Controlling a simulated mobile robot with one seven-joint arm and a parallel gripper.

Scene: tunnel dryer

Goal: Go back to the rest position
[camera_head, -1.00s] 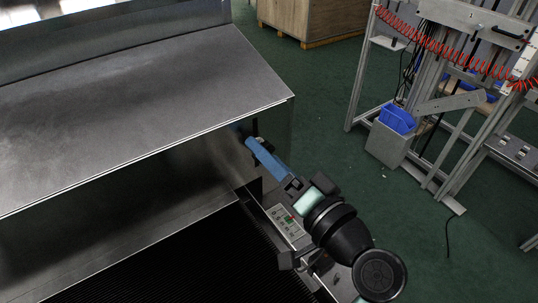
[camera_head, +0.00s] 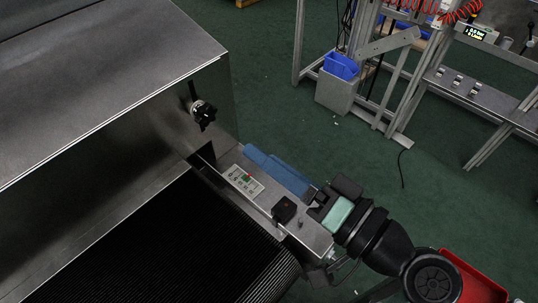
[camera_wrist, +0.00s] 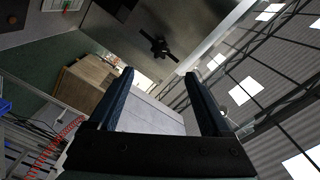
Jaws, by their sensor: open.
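My gripper (camera_head: 250,153) has blue fingers and is at the right of the dryer's belt in the head view. It shows just beyond the edge of the small control panel (camera_head: 243,181), apart from the black knob (camera_head: 203,113) on the dryer's end wall. In the wrist view the two fingers (camera_wrist: 160,80) stand apart with nothing held between them. The knob (camera_wrist: 159,44) shows beyond and above the fingertips there. Whether the gripper touches the panel's housing cannot be told.
The metal dryer hood (camera_head: 110,70) and black ribbed belt (camera_head: 170,245) fill the left. A metal frame (camera_head: 400,85) with a blue bin (camera_head: 341,66) stands at upper right. A red container (camera_head: 470,280) is at lower right. Green floor between is clear.

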